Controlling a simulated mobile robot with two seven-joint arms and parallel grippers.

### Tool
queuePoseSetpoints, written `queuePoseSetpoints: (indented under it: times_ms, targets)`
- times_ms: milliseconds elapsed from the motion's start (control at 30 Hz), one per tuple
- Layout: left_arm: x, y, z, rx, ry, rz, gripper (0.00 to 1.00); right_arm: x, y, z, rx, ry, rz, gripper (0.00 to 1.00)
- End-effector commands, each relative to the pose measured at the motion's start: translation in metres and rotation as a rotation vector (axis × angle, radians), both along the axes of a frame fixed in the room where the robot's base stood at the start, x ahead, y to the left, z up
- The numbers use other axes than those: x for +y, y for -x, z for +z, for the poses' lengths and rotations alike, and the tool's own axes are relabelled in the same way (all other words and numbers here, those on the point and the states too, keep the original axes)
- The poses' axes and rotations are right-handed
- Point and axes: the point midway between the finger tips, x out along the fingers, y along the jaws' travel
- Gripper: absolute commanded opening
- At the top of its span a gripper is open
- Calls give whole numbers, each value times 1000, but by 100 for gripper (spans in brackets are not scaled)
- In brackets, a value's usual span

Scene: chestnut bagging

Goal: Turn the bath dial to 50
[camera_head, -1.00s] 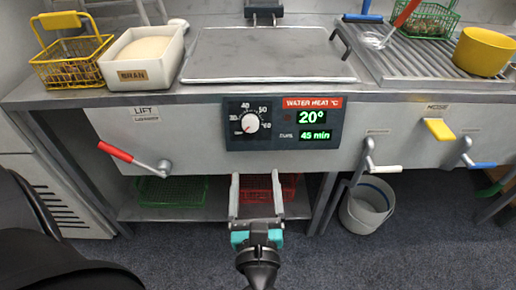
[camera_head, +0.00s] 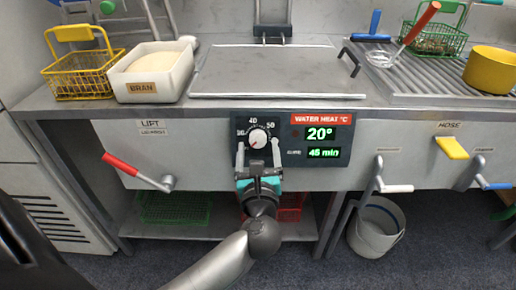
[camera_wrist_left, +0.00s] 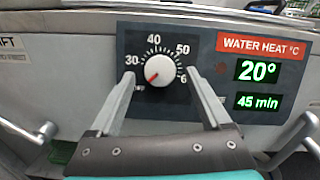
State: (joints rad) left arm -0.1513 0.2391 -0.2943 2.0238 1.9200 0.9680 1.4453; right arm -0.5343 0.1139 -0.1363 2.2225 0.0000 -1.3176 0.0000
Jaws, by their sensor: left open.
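The bath dial (camera_head: 258,138) is a round white knob with a red pointer on a dark panel on the bath's front. In the left wrist view the dial (camera_wrist_left: 159,71) has a scale with 30, 40, 50 and 60, and its red pointer aims to the lower left, below 30. The display (camera_head: 320,134) reads 20° and 45 min. My left gripper (camera_head: 258,150) is open in front of the dial, just below it in the head view. In the wrist view its fingers (camera_wrist_left: 163,85) stand to either side of the knob; contact is not visible. My right gripper is not in view.
A red-handled lift lever (camera_head: 137,172) sticks out on the left. A yellow hose handle (camera_head: 452,148) and white and blue levers stick out on the right. A bran box (camera_head: 150,72) and a yellow basket (camera_head: 82,74) stand on top. A bucket (camera_head: 377,228) stands on the floor.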

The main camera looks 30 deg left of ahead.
Motion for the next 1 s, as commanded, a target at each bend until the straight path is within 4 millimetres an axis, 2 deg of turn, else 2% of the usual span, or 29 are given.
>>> queuePoseSetpoints:
  times_ms: [133,433,1000]
  targets:
    - [6,-8,0,0,-1,1,81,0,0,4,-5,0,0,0]
    - [7,-9,1,0,-1,1,81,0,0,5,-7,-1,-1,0]
    - [6,-9,0,0,0,1,18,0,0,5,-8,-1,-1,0]
